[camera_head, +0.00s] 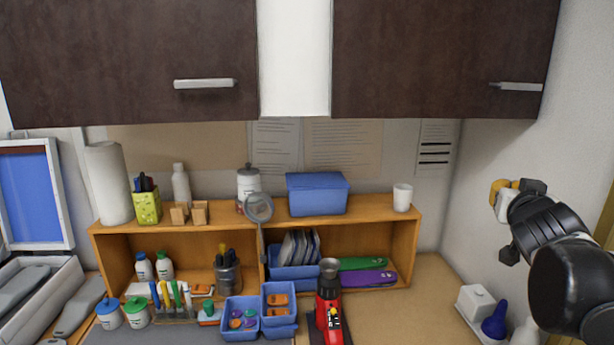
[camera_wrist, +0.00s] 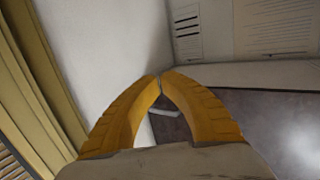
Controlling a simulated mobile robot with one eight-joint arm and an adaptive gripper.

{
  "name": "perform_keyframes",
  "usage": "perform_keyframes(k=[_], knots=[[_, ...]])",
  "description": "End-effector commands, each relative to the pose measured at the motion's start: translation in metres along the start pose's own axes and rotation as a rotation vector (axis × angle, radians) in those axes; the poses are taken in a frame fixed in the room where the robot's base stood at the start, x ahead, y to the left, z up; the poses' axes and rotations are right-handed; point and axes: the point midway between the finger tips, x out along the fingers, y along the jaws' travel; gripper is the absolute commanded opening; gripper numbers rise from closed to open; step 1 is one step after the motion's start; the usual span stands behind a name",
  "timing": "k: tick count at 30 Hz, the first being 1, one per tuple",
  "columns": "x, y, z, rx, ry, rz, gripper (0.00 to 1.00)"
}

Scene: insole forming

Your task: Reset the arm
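My gripper (camera_wrist: 159,78) has two ridged yellow fingers, and their tips meet in the wrist view with nothing seen between them. In the head view my gripper (camera_head: 494,187) is raised at the right side, close to the right wall, with its yellow fingers pointing left. My black arm comes in from the lower right. The gripper is well above the counter, below the right dark cabinet, and apart from all objects.
A wooden shelf (camera_head: 216,226) holds bottles, a blue box (camera_head: 317,193) and a white cup (camera_head: 402,197). A red tool (camera_head: 329,312) and blue bins (camera_head: 240,318) stand in front. Dark cabinets (camera_head: 440,55) hang above. A white box (camera_head: 476,301) and blue bulb (camera_head: 495,320) stand below my arm.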

Motion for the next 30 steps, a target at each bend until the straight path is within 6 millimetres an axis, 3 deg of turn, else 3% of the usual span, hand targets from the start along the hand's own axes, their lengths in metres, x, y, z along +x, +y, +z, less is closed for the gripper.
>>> perform_keyframes(k=[1, 6, 12, 15, 18, 21, 30], knots=[[-0.018, -0.013, 0.050, -0.005, -0.068, -0.003, 0.00], [-0.080, -0.045, 0.173, -0.051, -0.318, -0.051, 0.00], [-0.162, -0.084, 0.307, -0.136, -0.591, -0.202, 0.00], [-0.198, -0.099, 0.357, -0.178, -0.696, -0.287, 0.00], [-0.226, -0.108, 0.390, -0.211, -0.768, -0.355, 0.00], [-0.241, -0.114, 0.406, -0.230, -0.807, -0.397, 0.00], [-0.246, -0.115, 0.410, -0.235, -0.818, -0.408, 0.00]])
